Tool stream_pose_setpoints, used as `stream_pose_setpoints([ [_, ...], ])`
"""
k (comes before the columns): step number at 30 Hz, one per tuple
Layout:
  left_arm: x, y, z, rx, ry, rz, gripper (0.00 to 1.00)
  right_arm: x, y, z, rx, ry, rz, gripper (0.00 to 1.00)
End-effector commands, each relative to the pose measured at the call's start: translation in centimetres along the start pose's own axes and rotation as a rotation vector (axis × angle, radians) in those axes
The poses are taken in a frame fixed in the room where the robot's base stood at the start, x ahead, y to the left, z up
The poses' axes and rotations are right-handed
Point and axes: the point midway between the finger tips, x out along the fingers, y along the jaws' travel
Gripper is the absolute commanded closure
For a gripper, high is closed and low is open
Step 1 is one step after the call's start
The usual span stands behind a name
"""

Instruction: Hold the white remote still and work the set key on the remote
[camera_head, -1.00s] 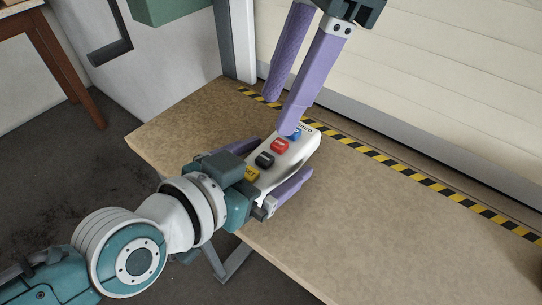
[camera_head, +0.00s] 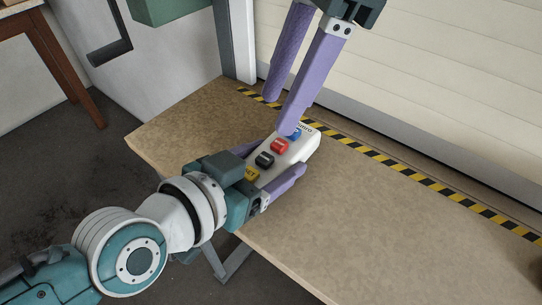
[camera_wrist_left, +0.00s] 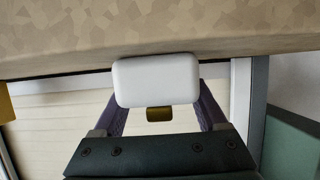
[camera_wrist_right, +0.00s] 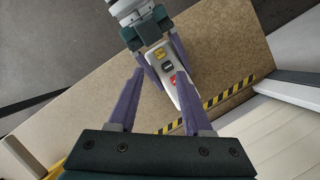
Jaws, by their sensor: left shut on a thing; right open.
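My left gripper (camera_head: 269,163) is shut on the remote, one finger along each long side, near the yellow-key end. The left wrist view shows the remote's white end (camera_wrist_left: 155,80) between the fingers. My right gripper (camera_head: 280,113) is open; one fingertip is over the blue key and partly hides it. Contact there is unclear.
A grey post (camera_head: 236,40) stands at the back left. A wooden table (camera_head: 45,50) is at the far left.

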Motion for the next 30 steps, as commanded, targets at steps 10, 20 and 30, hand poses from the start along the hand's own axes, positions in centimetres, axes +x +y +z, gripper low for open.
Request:
stream_pose_setpoints([
  [10, -0.01, 0.00, 0.03, 0.000, -0.001, 0.000, 0.93, 0.00, 0.00, 0.00, 0.000, 0.000, 0.000, 0.77],
  [20, -0.01, 0.00, 0.03, 0.000, -0.001, 0.000, 0.93, 0.00, 0.00, 0.00, 0.000, 0.000, 0.000, 1.00],
  [30, -0.01, -0.01, 0.04, 0.000, -0.001, 0.000, 0.93, 0.00, 0.00, 0.00, 0.000, 0.000, 0.000, 1.00],
])
